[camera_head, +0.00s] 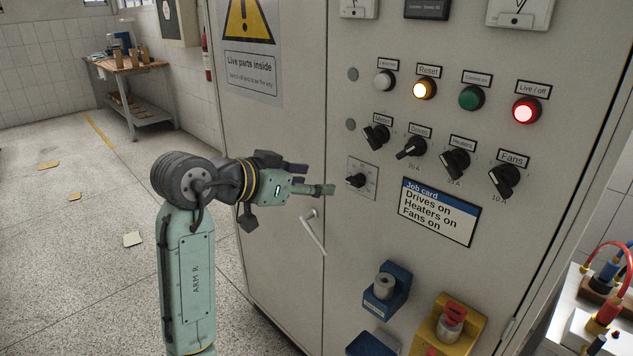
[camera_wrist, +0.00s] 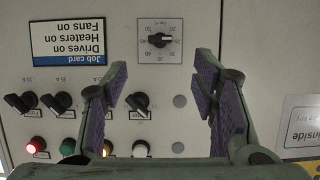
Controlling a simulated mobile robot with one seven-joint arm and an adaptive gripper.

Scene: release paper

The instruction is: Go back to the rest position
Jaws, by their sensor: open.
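My gripper (camera_head: 316,181) is in front of the grey cabinet, left of the small dial plate (camera_head: 362,181). In the wrist view, my gripper (camera_wrist: 160,90) has its two purple-padded fingers wide apart with nothing between them. That view is upside down and shows the dial (camera_wrist: 159,41) beyond the fingertips. The fingers look clear of the panel, but the exact gap cannot be told. My green arm (camera_head: 188,270) rises from the bottom of the head view and bends toward the cabinet at the wrist.
Several black rotary switches (camera_head: 455,163) and lamps sit on the panel; amber Reset (camera_head: 424,88) and red Live/off (camera_head: 525,110) glow. A job card (camera_head: 439,212) is below. A door handle (camera_head: 313,232) hangs near my gripper. Blue (camera_head: 387,289) and yellow (camera_head: 446,326) holders stick out lower down.

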